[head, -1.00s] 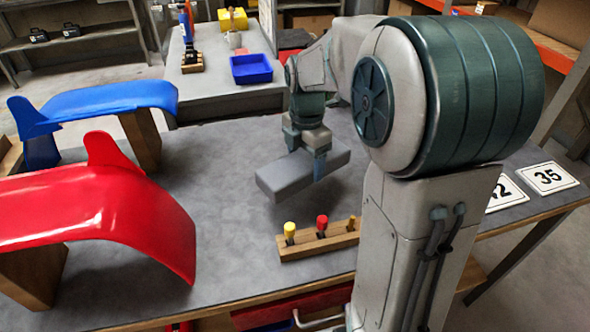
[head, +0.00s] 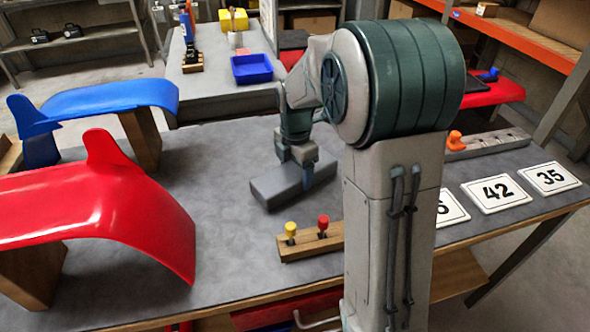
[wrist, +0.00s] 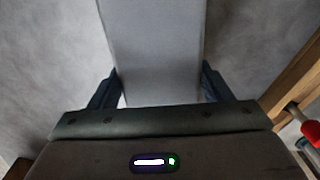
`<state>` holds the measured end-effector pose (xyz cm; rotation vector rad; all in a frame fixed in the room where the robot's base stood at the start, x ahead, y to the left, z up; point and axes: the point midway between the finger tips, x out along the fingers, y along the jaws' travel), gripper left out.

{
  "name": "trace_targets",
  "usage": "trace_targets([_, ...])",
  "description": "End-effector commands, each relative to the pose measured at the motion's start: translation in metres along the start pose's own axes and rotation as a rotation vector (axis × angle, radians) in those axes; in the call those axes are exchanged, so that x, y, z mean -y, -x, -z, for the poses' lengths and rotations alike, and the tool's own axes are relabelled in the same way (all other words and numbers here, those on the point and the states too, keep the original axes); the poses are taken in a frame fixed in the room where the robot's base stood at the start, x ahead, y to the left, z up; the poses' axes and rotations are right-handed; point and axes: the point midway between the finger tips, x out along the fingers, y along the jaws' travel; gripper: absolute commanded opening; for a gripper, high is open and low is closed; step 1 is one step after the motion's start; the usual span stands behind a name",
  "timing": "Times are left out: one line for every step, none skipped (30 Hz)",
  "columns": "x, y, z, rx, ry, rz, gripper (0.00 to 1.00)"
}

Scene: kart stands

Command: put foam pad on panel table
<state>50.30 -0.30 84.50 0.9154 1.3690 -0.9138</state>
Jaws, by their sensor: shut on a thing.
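The grey foam pad (head: 277,188) is a long flat block at the middle of the grey panel table (head: 225,240). My gripper (head: 306,180) is shut across the pad near its right end. In the wrist view the pad (wrist: 155,50) runs away between the two fingers of my gripper (wrist: 160,90). The pad looks level and close to the tabletop. I cannot tell whether its underside touches the table.
A wooden rack (head: 310,243) with yellow and red knobs stands in front of the pad. A red curved panel (head: 110,205) and a blue one (head: 110,98) stand at left. Number plates (head: 497,193) lie at right. The tabletop left of the pad is clear.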

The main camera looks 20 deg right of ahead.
Motion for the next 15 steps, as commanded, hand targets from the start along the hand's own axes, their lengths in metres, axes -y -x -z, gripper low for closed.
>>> trace_targets([0.0002, -0.003, -0.0001, 0.0, 0.0, 0.001, 0.5])
trace_targets([0.0003, -0.004, -0.0001, 0.0, 0.0, 0.001, 0.5])
trace_targets([0.0002, -0.0026, -0.0001, 0.0, 0.0, 0.001, 0.83])
trace_targets([0.0002, -0.0025, -0.0001, 0.0, 0.0, 0.001, 0.92])
trace_targets([0.0002, -0.0025, 0.0, 0.0, 0.0, 0.001, 0.94])
trace_targets([0.0002, -0.0024, -0.0001, 0.0, 0.0, 0.001, 0.94])
trace_targets([0.0002, -0.0024, -0.0001, 0.0, 0.0, 0.001, 0.94])
trace_targets([0.0002, -0.0024, -0.0001, 0.0, 0.0, 0.001, 0.94])
trace_targets([0.0002, -0.0024, -0.0001, 0.0, 0.0, 0.001, 0.94])
trace_targets([0.0002, -0.0023, -0.0001, 0.0, 0.0, 0.001, 0.94])
trace_targets([0.0002, -0.0023, -0.0001, 0.0, 0.0, 0.001, 0.94])
trace_targets([0.0002, -0.002, -0.0001, 0.0, 0.0, 0.001, 0.94])
trace_targets([0.0002, -0.0013, -0.0001, 0.0, 0.0, 0.001, 0.94])
trace_targets([0.0001, 0.0, -0.0001, 0.0, 0.0, 0.0, 0.94])
trace_targets([0.0, 0.0028, -0.0001, 0.0, 0.0, 0.0, 0.94])
